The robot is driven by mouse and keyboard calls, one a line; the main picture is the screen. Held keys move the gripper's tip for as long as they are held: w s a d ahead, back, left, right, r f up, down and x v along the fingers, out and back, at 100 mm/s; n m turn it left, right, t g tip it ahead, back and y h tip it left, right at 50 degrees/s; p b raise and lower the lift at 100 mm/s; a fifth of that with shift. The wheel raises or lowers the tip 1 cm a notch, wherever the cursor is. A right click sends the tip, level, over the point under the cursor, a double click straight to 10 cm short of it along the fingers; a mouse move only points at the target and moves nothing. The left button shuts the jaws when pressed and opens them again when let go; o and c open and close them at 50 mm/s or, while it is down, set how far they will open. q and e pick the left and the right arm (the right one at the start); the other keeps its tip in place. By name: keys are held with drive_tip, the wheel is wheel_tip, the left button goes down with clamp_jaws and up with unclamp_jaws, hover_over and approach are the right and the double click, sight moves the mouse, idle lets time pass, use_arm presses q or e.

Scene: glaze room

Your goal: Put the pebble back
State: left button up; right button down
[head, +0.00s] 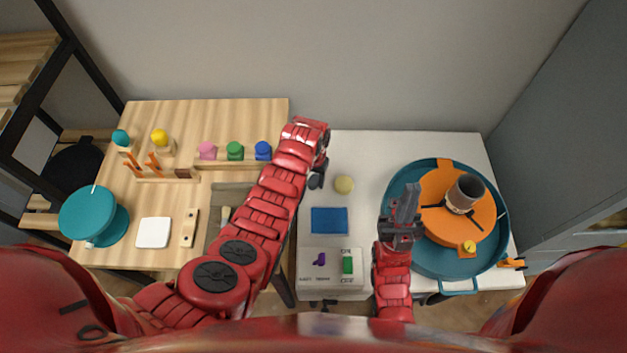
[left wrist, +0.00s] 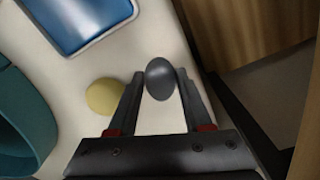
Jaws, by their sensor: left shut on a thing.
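A smooth dark grey pebble (left wrist: 160,79) is held between the two fingers of my left gripper (left wrist: 161,85) in the left wrist view. It is over the white table top (left wrist: 70,65); I cannot tell whether it touches the surface. In the head view my left gripper (head: 318,176) is at the left side of the white table, and the pebble is hidden or too dark to make out there.
A teal basin (head: 397,187) with an orange disc (head: 436,186) and a cup (head: 464,194) stands at the right. A wooden table (head: 225,118) with coloured knobs is at the left.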

use_arm(q)
drive_tip(key=shift+f, duration=0.85)
drive_tip(key=shift+f, duration=0.25)
drive_tip(key=o, duration=1.2)
drive_tip(key=shift+r, duration=0.1)
drive_tip(key=shift+r, duration=0.2)
